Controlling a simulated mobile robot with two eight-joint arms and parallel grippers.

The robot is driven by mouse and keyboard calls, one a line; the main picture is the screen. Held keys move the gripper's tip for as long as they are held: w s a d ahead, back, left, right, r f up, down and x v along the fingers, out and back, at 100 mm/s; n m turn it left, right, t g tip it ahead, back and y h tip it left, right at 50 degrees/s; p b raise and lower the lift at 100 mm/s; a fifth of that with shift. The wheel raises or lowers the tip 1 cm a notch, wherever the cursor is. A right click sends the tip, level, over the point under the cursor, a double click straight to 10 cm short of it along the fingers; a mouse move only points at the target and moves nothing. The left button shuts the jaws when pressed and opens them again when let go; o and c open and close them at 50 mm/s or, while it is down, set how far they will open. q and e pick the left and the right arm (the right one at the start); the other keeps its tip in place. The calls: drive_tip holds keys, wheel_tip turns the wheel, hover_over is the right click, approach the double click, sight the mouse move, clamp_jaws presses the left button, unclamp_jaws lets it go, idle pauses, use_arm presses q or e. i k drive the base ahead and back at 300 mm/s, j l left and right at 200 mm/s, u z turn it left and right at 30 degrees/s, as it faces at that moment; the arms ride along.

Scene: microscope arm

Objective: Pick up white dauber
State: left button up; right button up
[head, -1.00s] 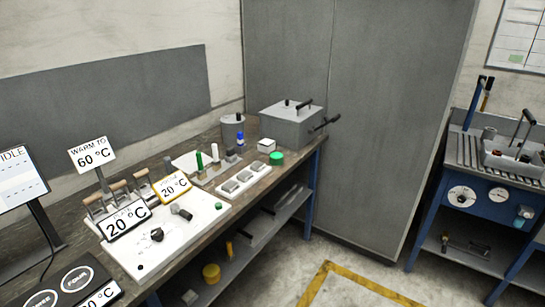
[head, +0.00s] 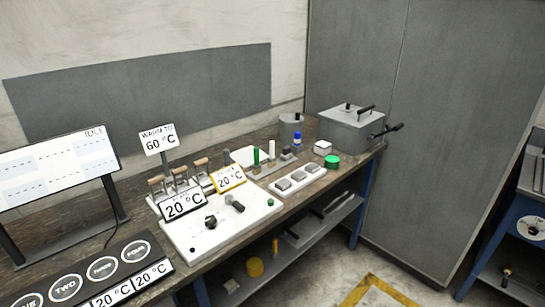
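The white dauber (head: 272,150) stands upright in a grey holder (head: 262,172) on the workbench. It is between a green dauber (head: 256,156) on its left and a blue-topped one (head: 297,140) on its right. Neither of my grippers shows in the head view.
A white board (head: 235,228) with knobs and signs lies in front of the holder. A white tray with grey blocks (head: 311,168), a green round piece (head: 332,161) and a grey lidded box (head: 352,128) stand to the right. A monitor (head: 60,170) and a numbered button panel (head: 103,262) are at left.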

sight(271, 159)
drive_tip(key=i+l+u, duration=0.1)
drive_tip(key=i+l, duration=0.4)
drive_tip(key=i+l+u, duration=0.1)
drive_tip(key=i+l, duration=0.4)
drive_tip(key=l, duration=0.2)
